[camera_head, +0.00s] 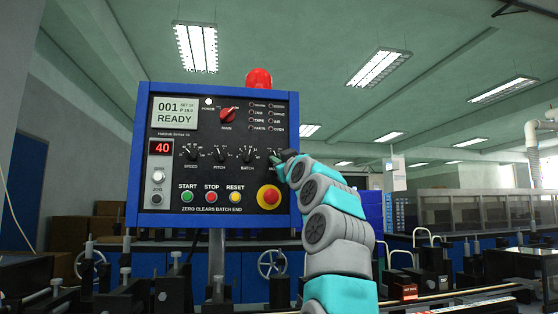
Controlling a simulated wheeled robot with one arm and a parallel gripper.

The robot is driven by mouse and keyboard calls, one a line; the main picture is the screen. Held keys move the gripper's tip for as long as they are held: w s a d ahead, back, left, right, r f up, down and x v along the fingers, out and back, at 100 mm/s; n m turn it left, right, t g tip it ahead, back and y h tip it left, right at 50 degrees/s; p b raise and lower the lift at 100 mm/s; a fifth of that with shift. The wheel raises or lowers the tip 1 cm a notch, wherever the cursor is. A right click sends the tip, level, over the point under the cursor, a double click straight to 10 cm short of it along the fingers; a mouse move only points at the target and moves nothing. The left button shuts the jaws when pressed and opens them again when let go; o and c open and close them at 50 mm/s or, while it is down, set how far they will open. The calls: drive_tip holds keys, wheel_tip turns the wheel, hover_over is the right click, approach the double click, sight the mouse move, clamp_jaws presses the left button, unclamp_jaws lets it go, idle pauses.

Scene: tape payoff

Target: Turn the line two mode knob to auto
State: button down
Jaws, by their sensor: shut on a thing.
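A blue-framed control panel (134,175) stands in front of me with a row of small black pointer knobs. The speed knob (190,153), pitch knob (219,154) and batch knob (247,154) show clearly. My gripper (279,161) is at the right end of this row, shut on the knob there. The gripper and wrist cover that knob, its label is mostly hidden, and its pointer direction cannot be read. No label saying line two or auto is legible. A red main knob (228,115) sits above the row.
Below the row are green start (187,197), red stop (211,197) and yellow reset (235,197) buttons. A red emergency stop (268,197) on yellow lies just below my gripper. A red beacon (259,78) tops the panel. Machinery with rails (470,295) fills the lower right.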

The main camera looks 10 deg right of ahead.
drive_tip(key=shift+n+g+y, duration=0.3)
drive_tip(key=shift+n+y, duration=0.3)
drive_tip(key=shift+n, duration=0.4)
idle(0.7)
drive_tip(key=c, duration=0.9)
unclamp_jaws()
drive_tip(key=shift+s, duration=0.1)
drive_tip(key=b+v, duration=0.6)
drive_tip(key=v, duration=0.1)
drive_tip(key=shift+s+d+f, duration=0.1)
drive_tip(key=shift+s, duration=0.2)
